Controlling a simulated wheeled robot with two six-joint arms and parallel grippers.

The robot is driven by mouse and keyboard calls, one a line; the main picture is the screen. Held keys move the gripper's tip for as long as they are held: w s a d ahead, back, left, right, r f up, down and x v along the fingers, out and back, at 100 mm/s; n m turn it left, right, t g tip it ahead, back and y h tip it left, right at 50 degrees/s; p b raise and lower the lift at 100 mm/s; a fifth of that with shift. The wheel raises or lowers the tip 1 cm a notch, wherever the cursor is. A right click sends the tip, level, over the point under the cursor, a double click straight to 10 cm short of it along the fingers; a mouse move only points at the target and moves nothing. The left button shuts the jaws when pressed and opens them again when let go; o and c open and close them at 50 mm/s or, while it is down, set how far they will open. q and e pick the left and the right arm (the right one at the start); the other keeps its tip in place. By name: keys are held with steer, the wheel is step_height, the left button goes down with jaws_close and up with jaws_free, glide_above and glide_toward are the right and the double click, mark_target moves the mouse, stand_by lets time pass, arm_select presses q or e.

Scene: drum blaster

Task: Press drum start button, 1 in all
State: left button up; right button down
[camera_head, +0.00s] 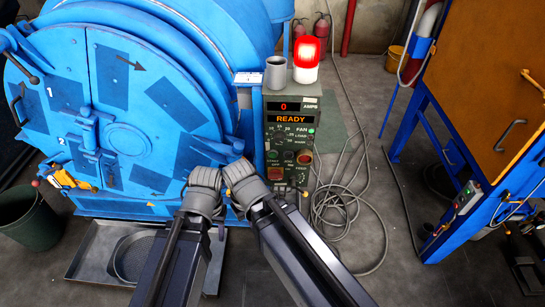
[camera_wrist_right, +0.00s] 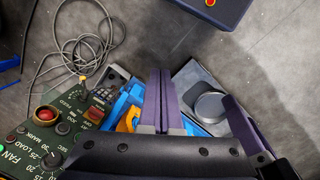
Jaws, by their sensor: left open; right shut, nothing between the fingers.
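The green control panel (camera_head: 295,135) stands beside the blue drum, its display (camera_head: 291,119) reading "READY" under a red "0". In the head view a red-fronted switch (camera_head: 276,173) sits by small "START" and "OFF" lettering. It also shows in the right wrist view (camera_wrist_right: 95,113). A round red button (camera_wrist_right: 43,113) is to its left there. My left gripper (camera_head: 206,186) is in front of the drum, its fingers largely hidden; it is open. My right gripper (camera_wrist_right: 158,103) is shut and empty, to the right of the panel in its wrist view.
The blue drum (camera_head: 130,90) fills the left. A lit red beacon (camera_head: 306,60) and a grey cup (camera_head: 276,72) stand on the panel's top. Looped cable (camera_head: 340,205) lies on the floor to the right. A metal tray (camera_head: 90,255) is below the drum; a blue-framed orange cabinet (camera_head: 490,90) is right.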

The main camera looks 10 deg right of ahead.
mark_target(273, 154)
stand_by(0.7)
steer(key=w+f+t+y+b, duration=0.4)
steer(key=w+f+y+b, duration=0.1)
steer(key=w+f+b, duration=0.75)
steer(key=w+d+f+m+t+b, duration=0.1)
steer(key=w+d+m+t+b, duration=0.1)
steer(key=w+d+t+b, duration=0.5)
steer(key=w+d+b, duration=0.5)
steer(key=w, duration=0.1)
steer(key=shift+w+t+y, duration=0.3)
steer(key=shift+w+t, duration=0.1)
steer(key=w+d, duration=0.2)
steer(key=w, duration=0.6)
steer(key=shift+w+d, duration=0.2)
steer(key=shift+w, duration=0.15)
stand_by(0.8)
